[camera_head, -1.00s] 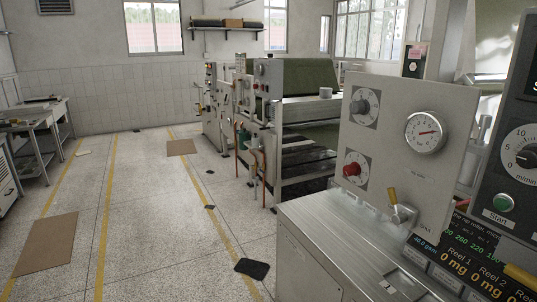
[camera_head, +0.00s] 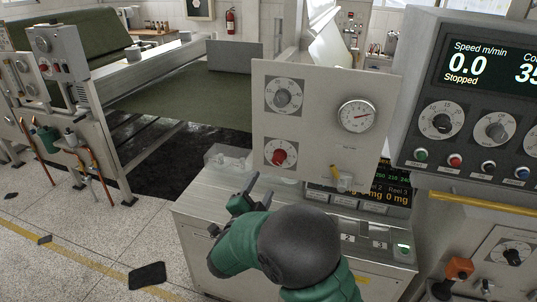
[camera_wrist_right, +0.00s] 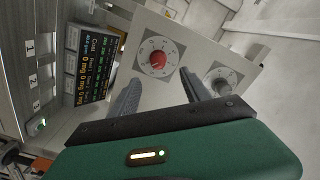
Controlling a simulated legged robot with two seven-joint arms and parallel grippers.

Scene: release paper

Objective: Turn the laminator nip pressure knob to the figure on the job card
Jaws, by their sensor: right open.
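A grey upright panel (camera_head: 322,85) carries a grey knob (camera_head: 283,99) on a dial plate above a red knob (camera_head: 279,156) on another. A round gauge (camera_head: 357,116) with a red needle is at its right. The labels are too small to tell which knob is nip pressure. I cannot make out a job card. My right gripper (camera_head: 258,192) is open and empty, below and in front of the red knob. In the right wrist view its fingers (camera_wrist_right: 160,80) point at the panel, with the red knob (camera_wrist_right: 157,58) between and beyond them. My left gripper is not in view.
A lever with a yellow handle (camera_head: 341,181) sticks out low on the panel. A dark display (camera_head: 388,180) lies behind it. A console (camera_head: 470,120) with a "0.0 Stopped" screen, knobs and buttons stands at the right. The metal cabinet top (camera_head: 215,193) is below.

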